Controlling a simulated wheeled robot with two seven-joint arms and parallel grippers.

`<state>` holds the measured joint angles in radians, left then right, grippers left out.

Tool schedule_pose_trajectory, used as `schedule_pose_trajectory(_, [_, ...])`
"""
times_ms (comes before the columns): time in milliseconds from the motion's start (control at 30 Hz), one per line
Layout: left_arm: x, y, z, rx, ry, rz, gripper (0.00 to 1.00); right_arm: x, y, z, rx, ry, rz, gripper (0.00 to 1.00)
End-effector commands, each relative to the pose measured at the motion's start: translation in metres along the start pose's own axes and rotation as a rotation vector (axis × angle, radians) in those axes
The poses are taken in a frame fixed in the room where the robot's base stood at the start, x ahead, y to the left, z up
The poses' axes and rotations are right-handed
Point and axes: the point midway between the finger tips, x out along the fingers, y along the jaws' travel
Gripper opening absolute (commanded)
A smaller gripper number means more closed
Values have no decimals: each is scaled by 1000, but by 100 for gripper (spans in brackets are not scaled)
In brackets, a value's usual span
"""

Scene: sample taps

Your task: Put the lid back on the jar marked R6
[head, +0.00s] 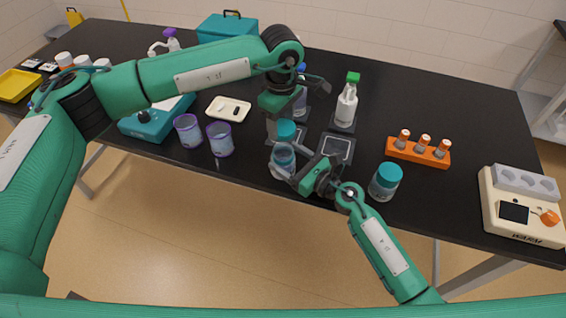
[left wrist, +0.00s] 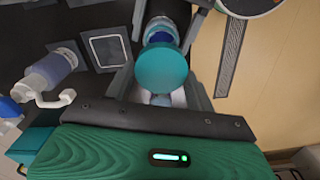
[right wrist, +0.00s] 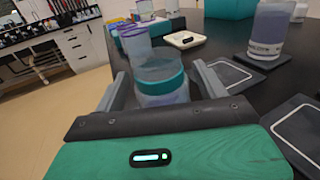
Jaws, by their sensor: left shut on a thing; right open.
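My left gripper (head: 285,130) is shut on a teal lid (head: 286,130), which shows as a round disc in the left wrist view (left wrist: 162,68). It holds the lid above and just behind an open clear jar (head: 283,158) near the table's front edge. My right gripper (head: 306,178) is open, low beside that jar. In the right wrist view the jar (right wrist: 158,95) stands between its spread fingers, with a teal band around it. A second clear jar (head: 384,186) with a teal lid on stands to the right. I cannot read a marking on either jar.
Two purple-rimmed beakers (head: 220,139) stand to the left by a cream tray (head: 229,109). Behind are a green-capped bottle (head: 346,104) and a square dark mat (head: 336,149). An orange vial rack (head: 418,152) and a cream device (head: 522,208) are at right.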

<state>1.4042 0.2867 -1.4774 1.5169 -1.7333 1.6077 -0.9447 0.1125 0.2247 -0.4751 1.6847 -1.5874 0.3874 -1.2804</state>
Motion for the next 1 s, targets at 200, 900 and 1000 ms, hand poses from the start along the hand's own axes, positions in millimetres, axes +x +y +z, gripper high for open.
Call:
schedule_pose_trajectory(200, [0,0,0,0,0,0,34,18,0,0,0,1,1,73])
schedule_pose_trajectory(900, [0,0,0,0,0,0,34,20,1,-1,0,3,1,6])
schedule_pose_trajectory(1000, [2,0,0,0,0,-1,34,20,1,-2,1,3,1,6])
